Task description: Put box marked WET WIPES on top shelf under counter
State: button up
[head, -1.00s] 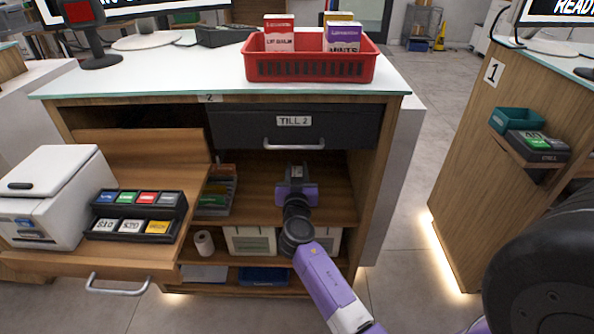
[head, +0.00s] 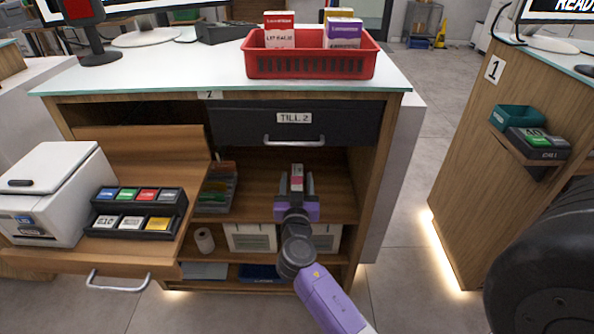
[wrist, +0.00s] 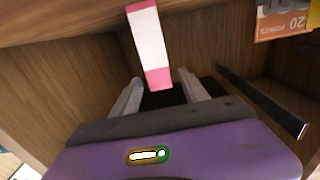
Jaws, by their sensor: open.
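A small white box with pink ends (wrist: 150,48) is on the upper shelf under the Till 2 counter. It also shows in the head view (head: 297,172), just beyond my gripper. Its lettering is too small to read. My gripper (head: 296,184) reaches into the open bay below the Till 2 drawer. Its fingers are apart, and in the wrist view (wrist: 159,80) the box lies between and beyond them, with a visible gap on each side. The top shelf (head: 338,203) is bare to the right of my gripper.
The closed Till 2 drawer (head: 340,126) hangs above the bay. Colored packets (head: 217,188) stand at the shelf's left. White bins (head: 250,239) and a paper roll (head: 204,240) sit on the shelf below. A red basket (head: 310,66) of boxes stands on the counter.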

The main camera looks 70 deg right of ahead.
jog(key=s+a+f+n+t+y, duration=0.2)
jog(key=s+a+f+n+y, duration=0.15)
jog(key=a, duration=0.65)
jog(key=s+a+f+n+t+y, duration=0.2)
jog(key=a+n+y, duration=0.15)
jog(key=a, duration=0.55)
jog(key=s+a+f+n+t+y, duration=0.2)
jog(key=s+a+f+y, duration=0.15)
jog(key=a, duration=0.65)
jog(key=s+a+r+n+t+y, duration=0.2)
jog(key=s+a+r+n+y, duration=0.2)
jog(key=s+a+r, duration=0.6)
notch_tip(320, 180, up, 2)
jog(key=shift+s+r+n+y, duration=0.1)
jog(key=shift+s+n+y, duration=0.2)
jog(key=shift+s+y, duration=0.75)
notch_tip(320, 180, up, 22)
jog(key=p, duration=2.2)
jog(key=shift+r, duration=0.2)
